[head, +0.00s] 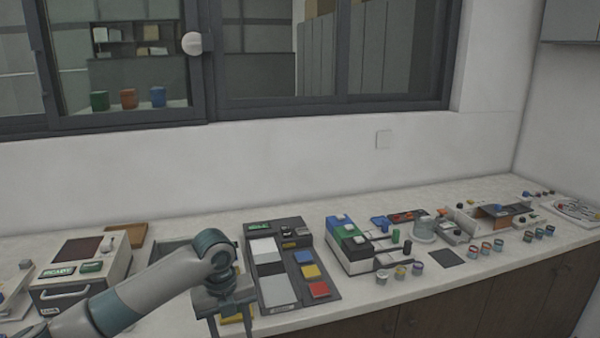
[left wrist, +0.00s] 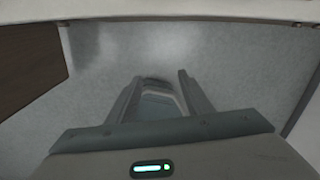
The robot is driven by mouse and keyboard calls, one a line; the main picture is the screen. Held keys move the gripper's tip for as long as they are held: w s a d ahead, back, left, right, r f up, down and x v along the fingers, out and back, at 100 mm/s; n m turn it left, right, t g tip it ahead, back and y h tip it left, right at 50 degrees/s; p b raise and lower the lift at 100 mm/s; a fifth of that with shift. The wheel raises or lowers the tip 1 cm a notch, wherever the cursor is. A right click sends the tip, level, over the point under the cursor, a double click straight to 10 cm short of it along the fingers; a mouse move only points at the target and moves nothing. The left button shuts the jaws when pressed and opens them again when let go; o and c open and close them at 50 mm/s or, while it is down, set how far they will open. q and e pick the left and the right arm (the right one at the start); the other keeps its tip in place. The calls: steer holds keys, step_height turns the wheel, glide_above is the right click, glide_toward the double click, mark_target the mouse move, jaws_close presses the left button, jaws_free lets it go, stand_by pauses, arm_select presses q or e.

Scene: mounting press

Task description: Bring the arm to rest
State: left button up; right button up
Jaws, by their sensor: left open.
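My left arm comes in from the lower left in the head view. Its gripper (head: 232,318) points down at the front edge of the bench, with its fingers apart and nothing seen between them. In the left wrist view the gripper (left wrist: 160,85) also shows open and empty, with a plain grey surface beyond the fingers. The gripper covers part of a yellow item low in the head view. My right gripper is in neither view.
The pale bench (head: 455,195) runs along the wall. A box with green displays (head: 85,268) stands left of my gripper. A dark panel with coloured blocks (head: 287,265) lies just right of it. A green, blue and black unit (head: 350,245) and several small jars stand farther right.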

arm_select(q)
steer(key=s+d+f+n+t+h, duration=0.1)
steer(key=s+d+f+n+h, duration=0.1)
steer(key=s+d+f+n, duration=0.4)
steer(key=s+d+f+n+t+h, duration=0.1)
steer(key=s+d+f+n, duration=0.1)
steer(key=s+f+n, duration=0.65)
steer(key=s+a+f+n+t+y, duration=0.1)
steer(key=s+a+f+n+y, duration=0.1)
steer(key=s+a+n, duration=0.8)
steer(key=s+a+f+n+y, duration=0.15)
steer(key=s+a+n, duration=0.35)
steer(key=s, duration=0.8)
step_height(320, 180, down, 28)
steer(key=s+f+g, duration=0.1)
steer(key=s+a+f+g, duration=0.1)
steer(key=s+a+f, duration=0.2)
steer(key=s+f, duration=1.4)
steer(key=shift+s+a+f+m, duration=0.15)
steer(key=shift+s+f+m, duration=0.15)
steer(key=shift+s, duration=0.3)
